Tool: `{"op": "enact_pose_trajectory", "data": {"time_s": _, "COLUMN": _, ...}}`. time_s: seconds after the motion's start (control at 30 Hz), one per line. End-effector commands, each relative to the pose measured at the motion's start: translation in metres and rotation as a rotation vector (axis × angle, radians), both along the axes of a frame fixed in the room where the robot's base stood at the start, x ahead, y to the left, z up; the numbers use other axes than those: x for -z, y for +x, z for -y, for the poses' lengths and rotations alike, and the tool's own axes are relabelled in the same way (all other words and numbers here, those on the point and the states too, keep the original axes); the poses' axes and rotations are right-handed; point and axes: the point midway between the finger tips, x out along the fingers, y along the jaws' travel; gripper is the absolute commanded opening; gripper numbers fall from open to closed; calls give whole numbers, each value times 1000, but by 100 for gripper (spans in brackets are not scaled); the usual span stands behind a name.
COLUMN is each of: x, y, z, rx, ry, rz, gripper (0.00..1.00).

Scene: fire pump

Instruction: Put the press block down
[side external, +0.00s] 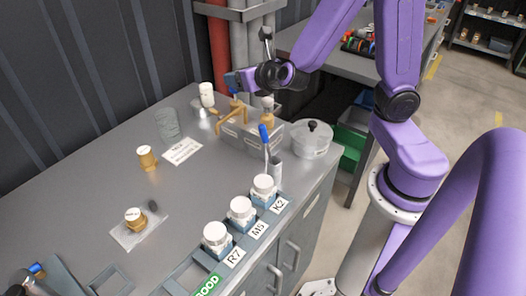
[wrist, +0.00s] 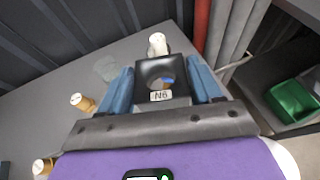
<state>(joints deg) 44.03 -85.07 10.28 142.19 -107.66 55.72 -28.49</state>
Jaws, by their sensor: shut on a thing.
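My gripper (wrist: 162,84) has its two blue fingers on either side of a dark square block (wrist: 146,68), which I take to be the press block. The block has a round hollow in its face, with a bit of amber and blue showing in it. A small white label below the hollow seems to read N6. In the side view my gripper (side external: 234,81) is above the back of the grey bench, over a brown bracket-like piece (side external: 232,114). The block is hard to make out there, and I cannot tell whether it touches anything below.
A grey box (side external: 243,138) stands under the gripper, with a lidded pot (side external: 311,139) to its right. A white-capped bottle (side external: 206,94) and a clear cup (side external: 167,124) stand to the left. White-capped jars (side external: 240,209) line the front edge. The bench (side external: 195,180) middle is clear.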

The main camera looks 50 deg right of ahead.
Motion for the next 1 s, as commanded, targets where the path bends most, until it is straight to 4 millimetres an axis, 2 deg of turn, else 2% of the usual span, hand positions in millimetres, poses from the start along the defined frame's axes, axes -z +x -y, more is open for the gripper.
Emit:
{"op": "enact_pose_trajectory", "data": {"time_s": 0.83, "x": -1, "y": -1, "z": 0, "rx": -5, "ry": 0, "rz": 3, "gripper": 20}}
{"op": "enact_pose_trajectory", "data": {"time_s": 1.0, "x": -9, "y": 0, "z": 0, "rx": -3, "ry": 3, "rz": 6, "gripper": 20}}
